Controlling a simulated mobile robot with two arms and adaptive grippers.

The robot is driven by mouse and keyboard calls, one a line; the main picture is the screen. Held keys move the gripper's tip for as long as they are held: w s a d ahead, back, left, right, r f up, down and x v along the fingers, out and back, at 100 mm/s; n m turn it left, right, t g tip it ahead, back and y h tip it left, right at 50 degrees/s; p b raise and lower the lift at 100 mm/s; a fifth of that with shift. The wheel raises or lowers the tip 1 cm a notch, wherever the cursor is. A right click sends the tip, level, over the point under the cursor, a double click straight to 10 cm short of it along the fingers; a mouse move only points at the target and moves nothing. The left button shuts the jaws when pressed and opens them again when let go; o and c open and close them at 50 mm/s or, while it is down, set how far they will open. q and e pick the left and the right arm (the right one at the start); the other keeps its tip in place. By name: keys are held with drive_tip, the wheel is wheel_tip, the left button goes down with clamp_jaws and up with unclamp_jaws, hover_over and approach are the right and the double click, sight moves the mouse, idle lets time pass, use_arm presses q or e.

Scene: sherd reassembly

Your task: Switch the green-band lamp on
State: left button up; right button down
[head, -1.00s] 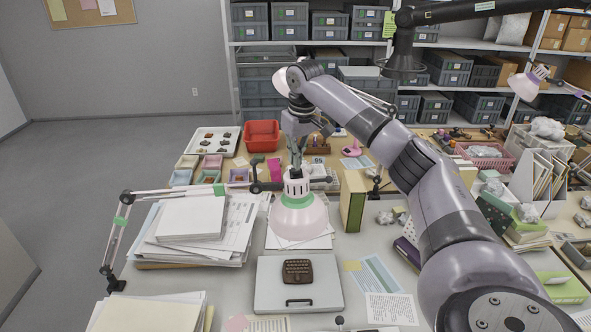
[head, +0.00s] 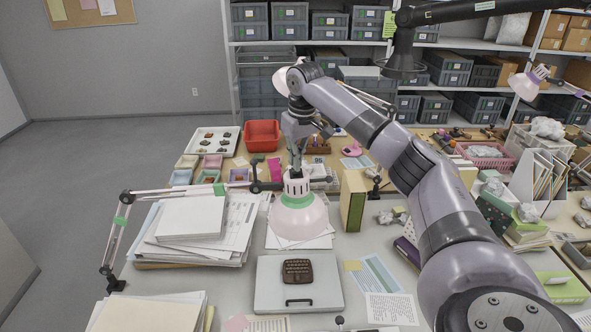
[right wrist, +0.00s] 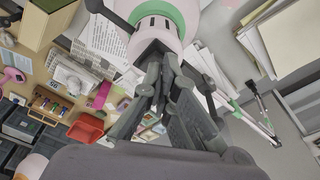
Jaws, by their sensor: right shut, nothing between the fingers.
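The green-band lamp has a pale pink shade (head: 298,220) with a green band (head: 297,201) and a slotted pale cap on top. It hangs from a jointed arm clamped at the left of the desk, with a green mark (head: 121,221) on that arm. My right gripper (head: 297,170) is shut and empty, pointing down with its fingertips at the top of the cap. In the right wrist view the shut fingers (right wrist: 155,82) lie close to the cap (right wrist: 155,32); I cannot tell if they touch it. No glow shows on the shade. My left gripper is out of view.
Paper stacks (head: 190,217) stand left, a green upright book (head: 353,205) right. A red bin (head: 262,134) and small trays are behind.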

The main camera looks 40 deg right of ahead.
drive_tip(key=shift+f, duration=1)
drive_tip(key=shift+r, duration=0.1)
drive_tip(key=shift+r+p, duration=0.6)
drive_tip(key=shift+r, duration=2.9)
